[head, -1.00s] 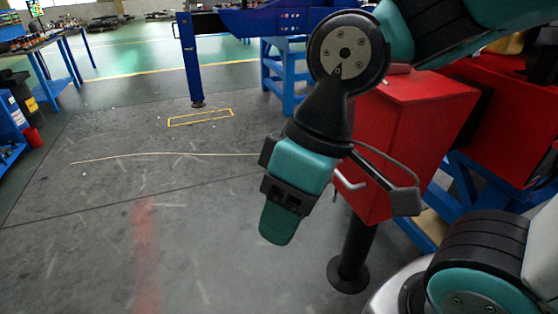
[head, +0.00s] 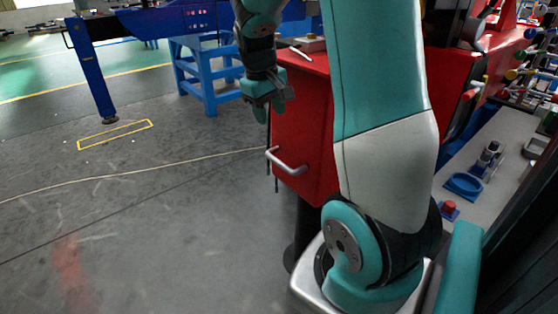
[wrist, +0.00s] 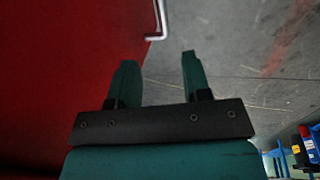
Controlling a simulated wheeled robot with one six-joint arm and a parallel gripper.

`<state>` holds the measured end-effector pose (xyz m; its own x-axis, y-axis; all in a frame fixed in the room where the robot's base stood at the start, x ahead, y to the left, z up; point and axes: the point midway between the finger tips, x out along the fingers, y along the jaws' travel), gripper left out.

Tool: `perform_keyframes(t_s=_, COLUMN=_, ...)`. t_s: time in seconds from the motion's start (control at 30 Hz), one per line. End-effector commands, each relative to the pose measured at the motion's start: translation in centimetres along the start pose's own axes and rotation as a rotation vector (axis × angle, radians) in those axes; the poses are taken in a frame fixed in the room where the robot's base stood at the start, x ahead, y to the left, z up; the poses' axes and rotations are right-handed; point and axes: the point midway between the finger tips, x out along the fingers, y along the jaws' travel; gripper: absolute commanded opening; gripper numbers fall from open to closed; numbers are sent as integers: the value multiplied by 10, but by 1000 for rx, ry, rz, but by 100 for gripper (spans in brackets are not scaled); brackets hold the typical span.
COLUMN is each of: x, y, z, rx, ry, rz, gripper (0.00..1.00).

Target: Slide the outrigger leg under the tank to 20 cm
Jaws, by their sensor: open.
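The red tank (head: 318,120) stands right of centre in the head view, with a silver bar handle (head: 285,165) on its side. A dark round leg (head: 303,225) stands below the tank, its lower part hidden behind my base. My gripper (head: 269,108) hangs at the tank's upper left edge, above the handle and apart from it. In the wrist view my gripper (wrist: 158,75) has its two teal fingers spread, with nothing between them. The red tank (wrist: 60,70) fills the left there, and the handle (wrist: 157,22) shows just beyond the fingertips.
A blue post (head: 92,75) stands at the back left, near a yellow floor outline (head: 115,134). A blue stand (head: 205,80) is behind my gripper. A thin cable (head: 130,174) crosses the floor. A bench with small parts (head: 480,175) is at right.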

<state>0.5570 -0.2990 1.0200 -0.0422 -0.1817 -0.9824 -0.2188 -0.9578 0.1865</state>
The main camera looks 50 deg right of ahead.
Motion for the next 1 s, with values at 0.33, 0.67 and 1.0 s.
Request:
perform_keyframes(t_s=0.33, x=81, y=-1, z=2, rx=0, ry=-7, rz=-4, gripper=44)
perform_keyframes(t_s=0.67, x=141, y=-1, z=1, rx=0, ry=-3, rz=-4, gripper=44)
perform_keyframes(t_s=1.0, x=155, y=0, z=1, rx=0, ry=1, rz=-3, gripper=44)
